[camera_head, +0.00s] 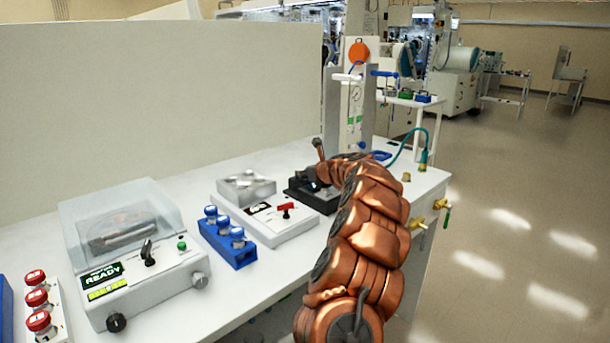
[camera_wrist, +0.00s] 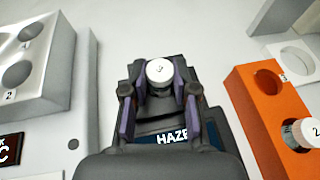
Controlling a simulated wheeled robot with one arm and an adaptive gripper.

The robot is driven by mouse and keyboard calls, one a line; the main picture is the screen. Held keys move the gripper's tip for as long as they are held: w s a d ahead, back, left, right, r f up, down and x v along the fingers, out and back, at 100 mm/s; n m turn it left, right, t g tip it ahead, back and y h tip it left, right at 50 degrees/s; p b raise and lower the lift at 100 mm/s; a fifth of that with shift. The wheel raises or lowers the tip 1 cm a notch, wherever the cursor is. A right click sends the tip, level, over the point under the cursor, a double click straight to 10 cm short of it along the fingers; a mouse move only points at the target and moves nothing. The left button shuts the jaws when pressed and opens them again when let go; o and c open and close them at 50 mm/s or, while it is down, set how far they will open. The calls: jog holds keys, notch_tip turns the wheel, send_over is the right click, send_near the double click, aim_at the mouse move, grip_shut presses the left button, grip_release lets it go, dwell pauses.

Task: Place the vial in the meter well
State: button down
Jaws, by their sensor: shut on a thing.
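The vial (camera_wrist: 159,71) has a white cap marked 3. It sits between the two fingers of my gripper (camera_wrist: 159,88), which is shut on it, in the wrist view. The meter, a dark unit with a label reading HAZE (camera_wrist: 172,138), lies under my gripper. Its well is hidden by the vial and fingers, so I cannot tell whether the vial is above it or in it. In the head view the dark meter (camera_head: 312,197) shows beside my arm, which hides most of my gripper and the vial.
An orange rack (camera_wrist: 262,105) at right holds a white-capped vial (camera_wrist: 303,133); its hole marked 3 is empty. A metal block with numbered holes (camera_wrist: 58,75) is at left. A blue rack (camera_head: 228,250) and a clear-lidded device (camera_head: 150,290) stand further left on the bench.

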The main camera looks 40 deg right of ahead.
jog(key=c, duration=0.9)
grip_release()
jog(key=shift+f, duration=0.1)
jog(key=shift+s+r, duration=0.4)
jog(key=shift+s, duration=0.1)
jog(key=shift+v, duration=5.5)
jog(key=shift+a, duration=0.15)
